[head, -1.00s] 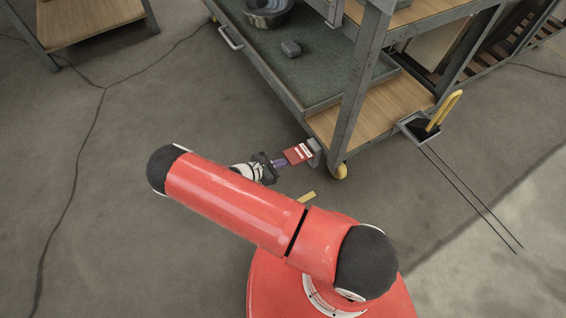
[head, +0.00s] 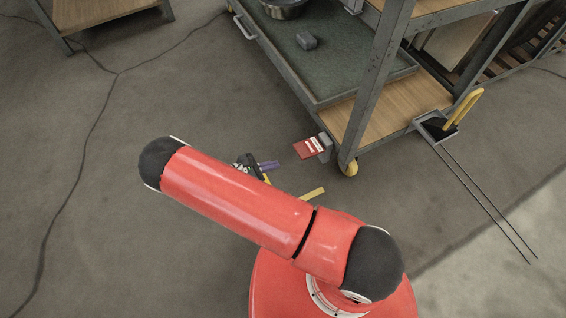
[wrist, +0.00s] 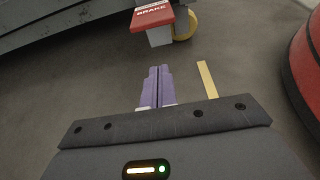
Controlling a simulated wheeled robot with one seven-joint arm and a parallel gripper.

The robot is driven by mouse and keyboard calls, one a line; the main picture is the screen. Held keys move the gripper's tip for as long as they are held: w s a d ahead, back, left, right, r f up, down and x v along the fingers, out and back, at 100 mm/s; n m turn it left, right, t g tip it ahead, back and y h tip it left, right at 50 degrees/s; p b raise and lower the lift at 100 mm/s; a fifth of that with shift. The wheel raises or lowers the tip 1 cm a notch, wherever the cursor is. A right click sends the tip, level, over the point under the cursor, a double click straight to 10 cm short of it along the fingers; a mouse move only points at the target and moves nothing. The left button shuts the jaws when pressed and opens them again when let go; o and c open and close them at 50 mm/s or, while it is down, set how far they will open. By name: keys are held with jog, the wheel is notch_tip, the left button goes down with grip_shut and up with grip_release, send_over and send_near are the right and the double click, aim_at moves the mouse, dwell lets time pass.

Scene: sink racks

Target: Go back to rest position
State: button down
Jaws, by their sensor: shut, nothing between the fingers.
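My gripper (head: 270,165) shows in the head view just beyond my red arm, with purple fingers pointing right. In the wrist view the two purple fingers (wrist: 160,86) lie side by side, shut, with nothing between them. The gripper is apart from the red brake pedal (head: 310,147), which sits at the cart's near lower corner to its right. The pedal, lettered "BRAKE", also shows at the top of the wrist view (wrist: 152,16). Much of my wrist is hidden behind the arm in the head view.
The wheeled cart (head: 362,105) has a yellow caster (head: 348,168) beside the pedal. A yellow strip (head: 313,193) lies on the floor near my base. A dustpan-like tray with a yellow handle (head: 463,107) is at the right. A wooden-topped table (head: 105,10) stands far left. Floor at left is clear.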

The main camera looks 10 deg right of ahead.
jog(key=shift+s+a+r, duration=0.2)
jog(key=shift+a+r, duration=0.1)
jog(key=shift+a, duration=0.35)
jog(key=s+d+r+m+g+y+p, duration=0.1)
jog(key=d+r+m+g+y, duration=0.2)
jog(key=r, duration=0.7)
jog(key=d+r+m+y+p, duration=0.1)
jog(key=r+m+y, duration=0.2)
jog(key=r+m, duration=0.55)
jog(key=s+d+r+m+g+y+p, duration=0.1)
jog(key=d+r+g+y, duration=0.1)
jog(key=r, duration=1.1)
jog(key=s+d+r+m+t+y+p, duration=0.1)
jog(key=s+d+r+m+t+y, duration=0.1)
jog(key=s+r, duration=0.6)
jog(key=s+d+r+m+t+y+p, duration=0.1)
jog(key=s+d+r+m+t+y, duration=0.2)
jog(key=s+r+m, duration=0.4)
jog(key=shift+s+d+r+t, duration=0.55)
jog(key=shift+d+r+t, duration=0.05)
jog(key=shift+r, duration=1.4)
